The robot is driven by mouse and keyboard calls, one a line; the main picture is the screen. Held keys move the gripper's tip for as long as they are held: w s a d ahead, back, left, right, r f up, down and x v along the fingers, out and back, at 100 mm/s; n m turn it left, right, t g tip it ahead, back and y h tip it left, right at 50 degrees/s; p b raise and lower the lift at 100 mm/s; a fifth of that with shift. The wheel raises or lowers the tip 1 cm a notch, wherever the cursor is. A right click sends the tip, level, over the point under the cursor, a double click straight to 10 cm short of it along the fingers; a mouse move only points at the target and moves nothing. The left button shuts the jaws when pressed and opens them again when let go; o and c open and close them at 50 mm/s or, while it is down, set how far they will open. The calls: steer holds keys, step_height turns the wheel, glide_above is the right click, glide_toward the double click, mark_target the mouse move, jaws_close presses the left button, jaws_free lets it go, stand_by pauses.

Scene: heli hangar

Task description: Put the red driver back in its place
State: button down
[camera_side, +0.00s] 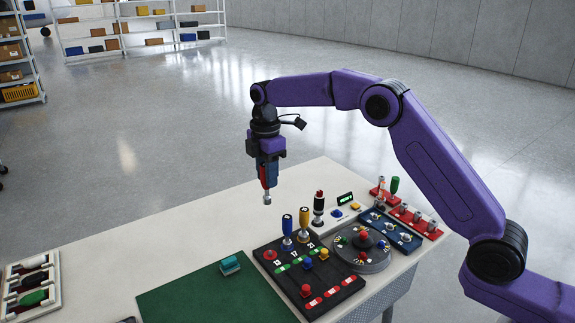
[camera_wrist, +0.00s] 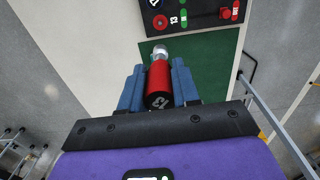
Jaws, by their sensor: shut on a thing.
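The red driver (camera_wrist: 158,78) is held between the blue fingers of my gripper (camera_wrist: 158,90), its black numbered cap towards the wrist camera and its silver socket end away. In the side view my gripper (camera_side: 268,172) hangs with the driver, socket downward, in the air above the table, left of and above the black board (camera_side: 333,296). A blue driver (camera_side: 287,227) and a yellow driver (camera_side: 303,222) stand upright at the board's back. A red round mark (camera_side: 270,254) lies at the board's back left corner, beside the label 13, with nothing standing on it.
A black-and-red tool (camera_side: 319,203) stands on a white unit with a green display (camera_side: 345,198). A round grey dial (camera_side: 362,262), a blue rack (camera_side: 392,234) and a red rack (camera_side: 420,222) are at right.

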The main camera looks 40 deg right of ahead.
glide_above(271, 251)
step_height(271, 251, down, 16)
steer(key=shift+f, duration=0.25)
stand_by(0.6)
steer(key=shift+f, duration=1)
stand_by(1.4)
steer(key=c, duration=0.7)
jaws_free()
steer(key=shift+c, duration=0.2)
step_height(271, 251, up, 8)
steer(key=shift+f, duration=0.25)
stand_by(0.5)
